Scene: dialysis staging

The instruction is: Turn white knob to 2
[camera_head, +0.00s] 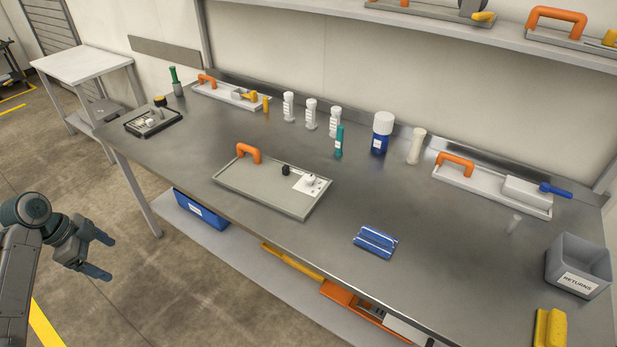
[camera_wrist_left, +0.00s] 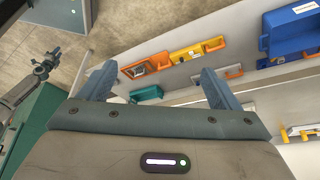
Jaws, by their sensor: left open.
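The white knob (camera_head: 310,181) sits on a white dial plate at the right end of a grey tray (camera_head: 250,196) in the middle of the bench. The tray has an orange handle at its left end, and a small black knob stands left of the plate. The markings on the plate are too small to read. My left gripper (camera_head: 106,256) is open and empty, off the bench at the far left, well away from the knob. Its open fingers (camera_wrist_left: 155,84) also show in the left wrist view. An arm, seemingly my right one, shows small at the left of that view.
White bottles (camera_head: 311,114), a blue bottle with a white cap (camera_head: 382,133) and a teal tube line the back. A blue rack (camera_head: 375,241) lies in front, a grey returns bin (camera_head: 578,266) at the right. A shelf with several bins runs below.

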